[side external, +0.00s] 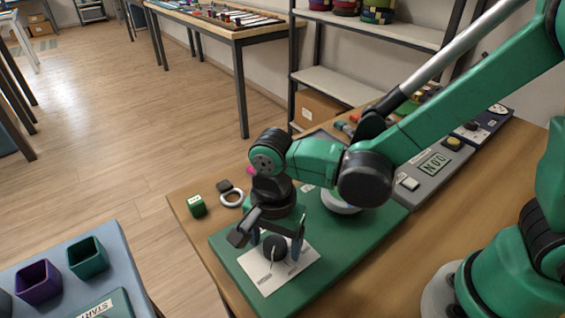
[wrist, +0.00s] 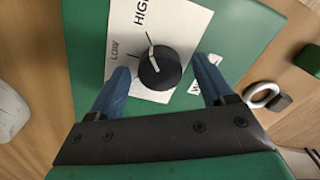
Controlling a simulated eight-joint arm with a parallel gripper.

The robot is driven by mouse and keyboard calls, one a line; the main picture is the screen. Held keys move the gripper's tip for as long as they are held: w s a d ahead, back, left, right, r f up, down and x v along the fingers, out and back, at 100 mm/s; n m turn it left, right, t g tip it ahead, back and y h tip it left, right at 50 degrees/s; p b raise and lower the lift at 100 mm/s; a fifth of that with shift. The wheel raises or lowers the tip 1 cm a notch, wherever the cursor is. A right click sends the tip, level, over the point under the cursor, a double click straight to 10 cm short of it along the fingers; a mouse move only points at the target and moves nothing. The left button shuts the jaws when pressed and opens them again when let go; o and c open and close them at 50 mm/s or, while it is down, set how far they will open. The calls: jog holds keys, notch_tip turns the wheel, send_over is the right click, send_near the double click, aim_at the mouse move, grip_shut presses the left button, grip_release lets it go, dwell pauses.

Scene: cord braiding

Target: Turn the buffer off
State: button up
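A black round knob (wrist: 159,69) stands on a white card (wrist: 177,22) on a green board (wrist: 88,30). The card reads LOW and HIGH; another label is partly hidden by the right finger. A white line on the knob points up the wrist view, between LOW and HIGH. The knob also shows in the side view (side external: 274,247). My gripper (wrist: 161,66) is open, pointing down over the card. Its blue fingers are on either side of the knob, with a visible gap on both sides in the wrist view.
A green cube (side external: 196,206), a white ring (side external: 231,198) and a dark block lie on the wooden table left of the board. A grey panel (side external: 432,170) with buttons stands at the right. Purple and green cups (side external: 38,282) stand on another table at lower left.

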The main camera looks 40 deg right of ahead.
grip_shut()
jog(key=shift+n, duration=0.3)
jog(key=n, duration=0.9)
jog(key=shift+n, duration=0.4)
jog(key=n, duration=0.4)
jog(key=shift+n, duration=0.3)
jog(key=n, duration=0.4)
jog(key=shift+n, duration=0.4)
